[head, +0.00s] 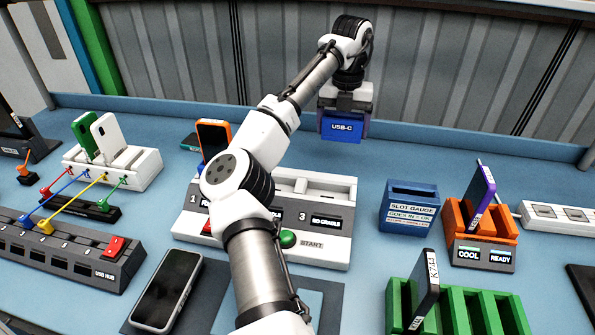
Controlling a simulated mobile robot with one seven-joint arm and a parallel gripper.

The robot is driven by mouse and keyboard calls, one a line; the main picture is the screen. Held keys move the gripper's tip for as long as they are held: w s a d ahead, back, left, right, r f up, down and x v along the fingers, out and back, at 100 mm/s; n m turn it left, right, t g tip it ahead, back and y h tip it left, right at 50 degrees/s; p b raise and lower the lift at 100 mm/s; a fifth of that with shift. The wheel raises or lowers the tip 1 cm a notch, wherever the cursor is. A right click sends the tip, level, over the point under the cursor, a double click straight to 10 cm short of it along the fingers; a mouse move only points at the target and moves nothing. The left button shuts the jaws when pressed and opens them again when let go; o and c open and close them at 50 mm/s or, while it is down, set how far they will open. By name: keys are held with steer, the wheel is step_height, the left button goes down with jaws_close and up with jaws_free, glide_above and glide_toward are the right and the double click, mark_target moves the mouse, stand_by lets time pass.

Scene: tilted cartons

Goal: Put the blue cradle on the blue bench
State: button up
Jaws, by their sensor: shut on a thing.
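The blue cradle (342,131), labelled USB-C, is in my gripper (345,111) at the top middle of the head view. The jaws are shut on it, one finger on each side. The cradle looks level and appears held in the air, in front of the grey back wall and the bench's rear rail. The blue bench (415,160) spreads below and around it. The height of the cradle above the bench is hard to tell from this one view.
Below the cradle stands a white and grey station (335,225) with numbered slots, partly hidden by my arm. A blue slot gauge (408,212), an orange stand (480,240) and a green rack (460,305) stand at right. Bare bench shows between cradle and gauge.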

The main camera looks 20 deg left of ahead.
mark_target(338, 169)
step_height(338, 169, down, 10)
steer(key=shift+r+p, duration=0.2)
steer(key=shift+p, duration=0.55)
steer(key=shift+f, duration=0.1)
steer(key=o, duration=0.9)
step_height(338, 169, up, 12)
steer(key=shift+r+b, duration=0.1)
steer(key=shift+b, duration=0.45)
